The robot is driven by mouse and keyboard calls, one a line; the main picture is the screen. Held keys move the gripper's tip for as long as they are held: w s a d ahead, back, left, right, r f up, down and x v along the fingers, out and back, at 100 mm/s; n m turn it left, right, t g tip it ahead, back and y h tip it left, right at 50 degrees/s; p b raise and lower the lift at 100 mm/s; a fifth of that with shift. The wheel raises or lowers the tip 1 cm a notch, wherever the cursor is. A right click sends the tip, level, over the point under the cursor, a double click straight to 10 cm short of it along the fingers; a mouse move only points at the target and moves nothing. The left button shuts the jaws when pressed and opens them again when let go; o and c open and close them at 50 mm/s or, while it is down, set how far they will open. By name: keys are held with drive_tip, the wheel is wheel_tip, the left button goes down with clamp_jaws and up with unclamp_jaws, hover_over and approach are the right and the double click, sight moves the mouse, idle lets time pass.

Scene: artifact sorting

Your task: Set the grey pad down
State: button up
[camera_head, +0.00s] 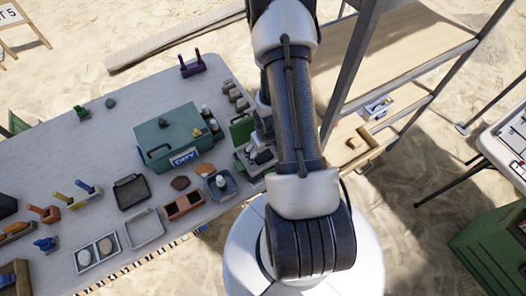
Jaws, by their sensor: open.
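My gripper (260,156) is low over the right end of the long table, beside my own upright arm link, which partly hides it. It is open. A grey tray-like piece (243,168) lies under and just left of it. I cannot tell the grey pad apart for certain there; the fingers and the arm cover much of that spot. A green upright panel (242,130) stands right behind the gripper.
A green case (167,138) with small pieces on its lid stands left of the gripper. A blue-grey bin (221,186), a reddish-brown holder (184,205), a dark tray (132,192) and a pale tray (145,229) are nearer. Wooden shelves (410,50) stand right. Bare tabletop (60,155) lies far left.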

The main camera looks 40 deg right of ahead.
drive_tip(key=w+a+r+n+t+h+p, duration=0.1)
drive_tip(key=a+r+p, duration=0.2)
drive_tip(key=r, duration=1.4)
drive_tip(key=w+a+r+h+p, duration=0.15)
drive_tip(key=a+r, duration=0.25)
drive_tip(key=r, duration=1.2)
drive_tip(key=s+a+r+n+t+y, duration=0.1)
drive_tip(key=s+a+r+y, duration=0.2)
drive_tip(key=s+a+r, duration=0.8)
wheel_tip(320, 180, up, 3)
drive_tip(key=shift+s+a+f+n+t+p, duration=0.2)
drive_tip(key=shift+s+a+n+t+p, duration=0.2)
drive_tip(key=shift+a, duration=0.75)
drive_tip(key=shift+w, duration=0.1)
wheel_tip(320, 180, down, 4)
drive_tip(key=b, duration=0.3)
drive_tip(key=shift+r+b, duration=0.15)
drive_tip(key=shift+b, duration=0.25)
